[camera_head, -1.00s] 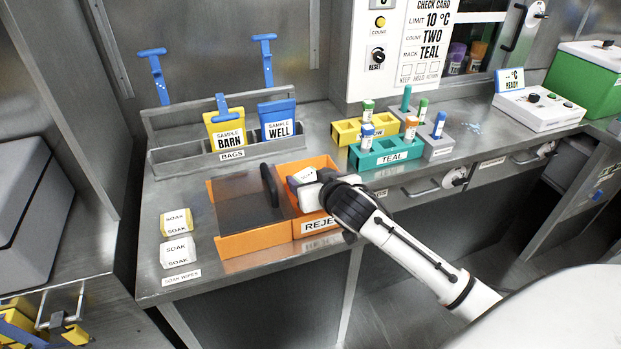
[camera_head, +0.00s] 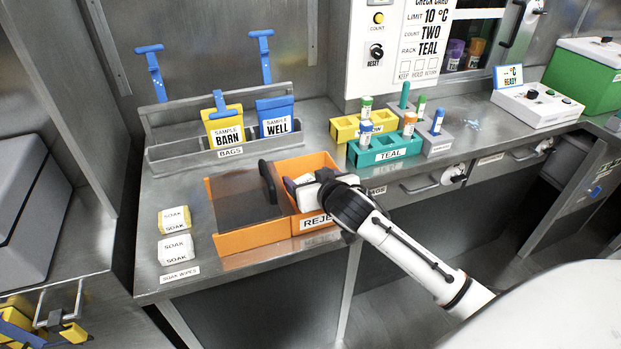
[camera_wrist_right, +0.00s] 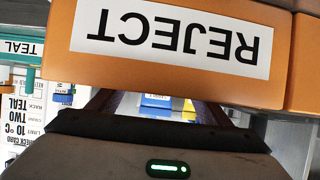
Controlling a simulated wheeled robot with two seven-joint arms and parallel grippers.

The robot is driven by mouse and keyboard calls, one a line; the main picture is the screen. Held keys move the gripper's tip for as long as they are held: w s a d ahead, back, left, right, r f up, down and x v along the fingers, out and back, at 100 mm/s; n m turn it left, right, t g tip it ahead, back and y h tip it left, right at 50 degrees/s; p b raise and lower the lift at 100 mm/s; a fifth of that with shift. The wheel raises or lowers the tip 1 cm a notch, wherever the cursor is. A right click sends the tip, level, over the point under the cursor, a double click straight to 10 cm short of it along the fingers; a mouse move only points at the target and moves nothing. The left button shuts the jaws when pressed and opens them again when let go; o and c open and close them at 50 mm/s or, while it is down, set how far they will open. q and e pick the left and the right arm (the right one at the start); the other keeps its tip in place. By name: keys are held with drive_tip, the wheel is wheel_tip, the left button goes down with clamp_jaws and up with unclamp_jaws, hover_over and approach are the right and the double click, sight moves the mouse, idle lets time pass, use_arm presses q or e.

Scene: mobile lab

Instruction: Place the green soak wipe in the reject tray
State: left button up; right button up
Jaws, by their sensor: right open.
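No green wipe shows in either view. The orange reject tray (camera_head: 317,224) stands on the bench, and its label also shows large and upside down in the right wrist view (camera_wrist_right: 170,42). Its right part is open, and my right gripper (camera_head: 290,185) is over it, hiding much of the inside. The gripper is open, with dark fingers; in the right wrist view no wipe shows between them. A yellow soak wipe (camera_head: 175,219) and a white soak wipe (camera_head: 177,250) lie at the bench's left. My left gripper is not in view.
A dark lid (camera_head: 240,195) with an upright black handle covers the left orange part. Behind stands a grey rack (camera_head: 185,158) with sample bags. A teal tube rack (camera_head: 385,153) is to the right. Bare bench lies around the wipes.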

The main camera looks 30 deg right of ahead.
drive_tip(key=shift+r, duration=0.4)
drive_tip(key=v, duration=1.2)
drive_tip(key=shift+r+p, duration=0.2)
drive_tip(key=shift+p, duration=0.2)
drive_tip(key=shift+c, duration=0.5)
